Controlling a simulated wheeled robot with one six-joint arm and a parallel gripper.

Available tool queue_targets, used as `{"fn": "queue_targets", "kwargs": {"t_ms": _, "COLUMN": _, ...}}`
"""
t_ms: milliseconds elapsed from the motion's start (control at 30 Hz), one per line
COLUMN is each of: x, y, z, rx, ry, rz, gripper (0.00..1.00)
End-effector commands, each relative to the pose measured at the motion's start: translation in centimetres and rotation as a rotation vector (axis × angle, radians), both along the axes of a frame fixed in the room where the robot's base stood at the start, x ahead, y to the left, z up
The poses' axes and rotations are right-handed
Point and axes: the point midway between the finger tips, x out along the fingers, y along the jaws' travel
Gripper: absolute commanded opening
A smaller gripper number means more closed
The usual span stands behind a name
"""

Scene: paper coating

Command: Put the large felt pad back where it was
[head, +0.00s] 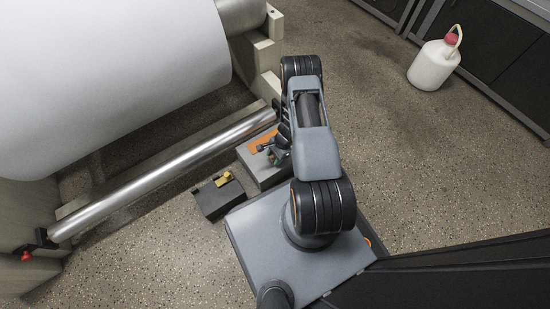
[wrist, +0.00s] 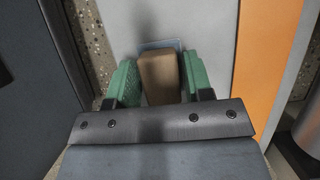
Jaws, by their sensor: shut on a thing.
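My gripper (wrist: 160,80) has green finger pads and is shut on a tan block (wrist: 160,79), which looks like the large felt pad. The block stands between the two fingers, over a light grey surface (wrist: 205,28). A blue-grey square patch (wrist: 160,44) shows just beyond it. I cannot tell whether the block touches the surface. In the head view my gripper (head: 280,157) is over the grey box with an orange strip (head: 262,142); the pad is too small or hidden to make out there.
The orange strip (wrist: 266,60) runs right of the gripper. A dark box with a yellow part (head: 218,197) stands to the left. A metal roller (head: 165,174) and a large white paper roll (head: 105,75) lie beyond. A white jug (head: 433,66) stands on open floor at the upper right.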

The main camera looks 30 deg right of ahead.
Motion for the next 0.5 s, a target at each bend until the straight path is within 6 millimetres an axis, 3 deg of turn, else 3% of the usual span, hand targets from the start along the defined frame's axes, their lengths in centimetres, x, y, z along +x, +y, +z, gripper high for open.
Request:
{"fn": "queue_targets", "kwargs": {"t_ms": 300, "x": 0.03, "y": -0.01, "z": -0.18, "rx": 0.0, "ry": -0.001, "rz": 0.0, "gripper": 0.25}}
{"fn": "queue_targets", "kwargs": {"t_ms": 333, "x": 0.03, "y": -0.01, "z": -0.17, "rx": 0.0, "ry": -0.001, "rz": 0.0, "gripper": 0.48}}
{"fn": "queue_targets", "kwargs": {"t_ms": 500, "x": 0.03, "y": -0.01, "z": -0.06, "rx": 0.0, "ry": -0.001, "rz": 0.0, "gripper": 0.64}}
